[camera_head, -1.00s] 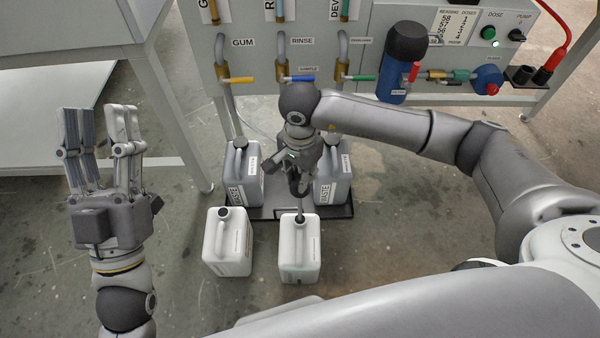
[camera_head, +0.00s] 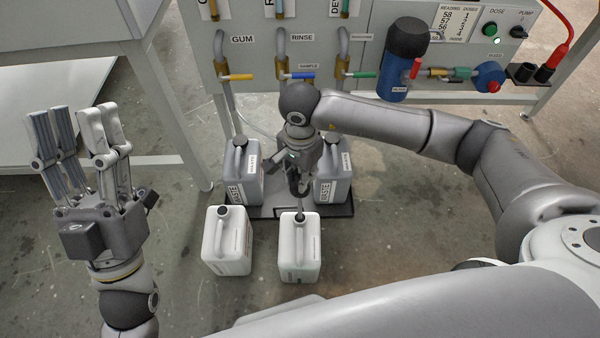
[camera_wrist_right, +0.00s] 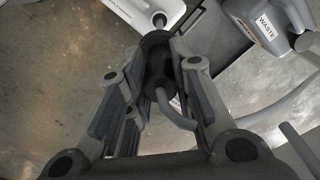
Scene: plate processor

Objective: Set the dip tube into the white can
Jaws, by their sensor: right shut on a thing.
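Two white cans stand on the floor, a right one (camera_head: 299,249) and a left one (camera_head: 227,243). My right gripper (camera_head: 300,186) is above the right white can, shut on the dark dip tube head (camera_wrist_right: 158,72). In the right wrist view a bent grey hose leaves the head, and a thin light tube (camera_wrist_right: 159,20) reaches toward the white can (camera_wrist_right: 143,12). The tube's lower end meets the can's opening; how deep it sits is hidden. My left gripper (camera_head: 78,125) is open and empty at the left, away from the cans.
Two grey waste cans (camera_head: 240,176) (camera_head: 333,177) stand in a dark tray (camera_head: 262,212) behind the white cans. The processor panel (camera_head: 320,60), with its valves and hoses, rises behind. Floor left of the white cans is clear.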

